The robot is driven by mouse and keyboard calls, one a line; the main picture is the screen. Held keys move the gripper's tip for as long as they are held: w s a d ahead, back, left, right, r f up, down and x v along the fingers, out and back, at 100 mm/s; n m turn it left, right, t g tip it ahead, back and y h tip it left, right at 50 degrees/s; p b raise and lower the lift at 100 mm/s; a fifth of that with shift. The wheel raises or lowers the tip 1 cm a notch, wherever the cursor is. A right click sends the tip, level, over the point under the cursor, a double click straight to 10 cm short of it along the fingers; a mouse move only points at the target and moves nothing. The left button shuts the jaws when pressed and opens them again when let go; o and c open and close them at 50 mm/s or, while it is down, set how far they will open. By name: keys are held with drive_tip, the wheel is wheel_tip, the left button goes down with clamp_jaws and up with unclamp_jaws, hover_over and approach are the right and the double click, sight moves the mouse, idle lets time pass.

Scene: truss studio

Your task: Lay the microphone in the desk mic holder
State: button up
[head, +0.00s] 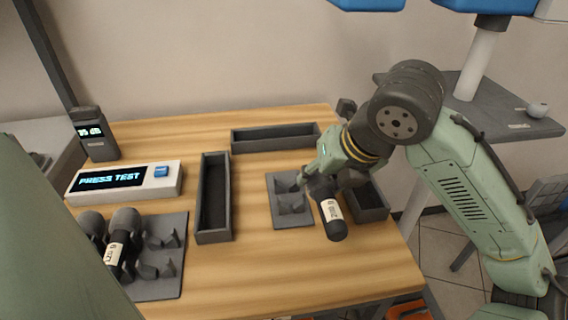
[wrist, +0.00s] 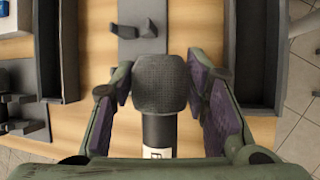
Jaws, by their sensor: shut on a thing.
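My gripper (head: 322,178) is shut on a black microphone (head: 331,212) with a white label band. In the wrist view its dark mesh head (wrist: 160,82) sits between the purple-padded fingers (wrist: 160,95). The head view shows the body tilted, its tail end pointing down toward the front of the table. The desk mic holder, a grey plate with upright prongs (head: 283,219), lies on the table just left of and behind the microphone. Part of the holder also shows in the wrist view (wrist: 127,48), beyond the microphone head.
A grey rack (head: 172,272) at front left bears other microphones (head: 116,241). Empty grey trays stand left (head: 214,237), behind (head: 275,138) and right (head: 373,214) of the holder. A "PRESS TEST" box (head: 125,181) and a small display unit (head: 97,147) stand at left.

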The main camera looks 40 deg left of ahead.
drive_tip(key=w+a, duration=0.1)
drive_tip(key=a, duration=0.2)
drive_tip(key=w+a+p, duration=0.1)
drive_tip(key=a, duration=0.3)
drive_tip(key=w+a+f, duration=0.1)
drive_tip(key=a, duration=0.2)
drive_tip(key=shift+a, duration=0.5)
drive_tip(key=shift+f+p, duration=0.45)
drive_tip(key=shift+f, duration=1.3)
drive_tip(key=shift+f, duration=0.1)
drive_tip(key=shift+f, duration=0.15)
drive_tip(key=o, duration=1.4)
drive_tip(key=shift+o, duration=0.2)
drive_tip(key=shift+r, duration=0.25)
drive_tip(key=v, duration=1.2)
drive_tip(key=shift+b, duration=0.35)
